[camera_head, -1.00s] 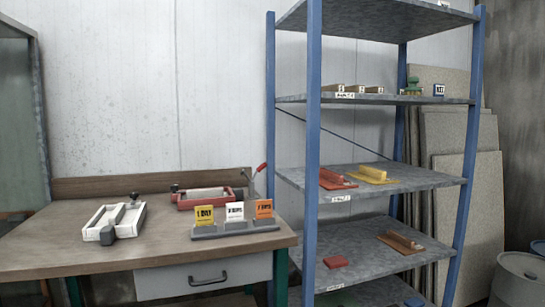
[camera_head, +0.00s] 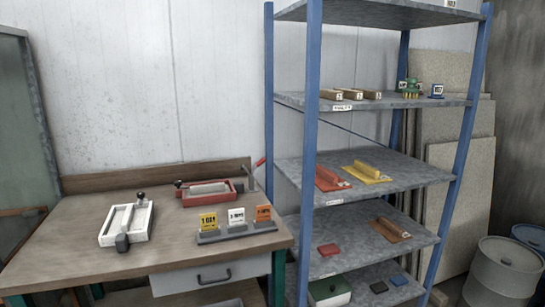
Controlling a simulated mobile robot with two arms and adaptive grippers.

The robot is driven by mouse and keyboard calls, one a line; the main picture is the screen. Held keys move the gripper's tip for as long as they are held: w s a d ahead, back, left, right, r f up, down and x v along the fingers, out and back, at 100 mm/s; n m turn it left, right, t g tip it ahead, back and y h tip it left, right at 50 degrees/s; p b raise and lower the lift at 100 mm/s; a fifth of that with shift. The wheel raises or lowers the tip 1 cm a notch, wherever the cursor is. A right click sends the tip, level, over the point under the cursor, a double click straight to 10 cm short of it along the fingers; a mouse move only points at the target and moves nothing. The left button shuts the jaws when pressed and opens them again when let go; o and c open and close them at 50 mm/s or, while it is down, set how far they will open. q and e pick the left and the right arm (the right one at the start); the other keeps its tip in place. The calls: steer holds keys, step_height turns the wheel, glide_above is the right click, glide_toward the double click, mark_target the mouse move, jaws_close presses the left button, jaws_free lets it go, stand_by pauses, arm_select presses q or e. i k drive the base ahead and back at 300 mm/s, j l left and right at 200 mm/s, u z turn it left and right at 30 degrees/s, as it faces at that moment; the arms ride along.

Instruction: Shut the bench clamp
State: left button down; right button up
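A red-framed fixture (camera_head: 234,185) with a pale slab inside and a black knob lies at the back of the wooden bench (camera_head: 165,240). Just right of it, a thin lever with a red grip (camera_head: 260,162) stands raised and tilted at the bench's back right corner. It looks like part of the bench clamp, but its jaw is too small to make out. A white-framed fixture (camera_head: 145,222) with black knobs lies on the left part of the bench. Neither of my grippers is in view.
A rack of yellow, white and orange cards (camera_head: 237,224) stands at the bench's front right. A blue-posted shelf (camera_head: 312,130) holding several coloured blocks stands close right of the bench. The bench's front left is clear.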

mark_target(259, 162)
steer(key=i+l, duration=0.35)
steer(key=i, duration=0.25)
steer(key=i+l+u, duration=0.1)
steer(key=i+l, duration=0.25)
steer(key=i, duration=0.25)
steer(key=i+l, duration=0.4)
steer(key=i, duration=0.15)
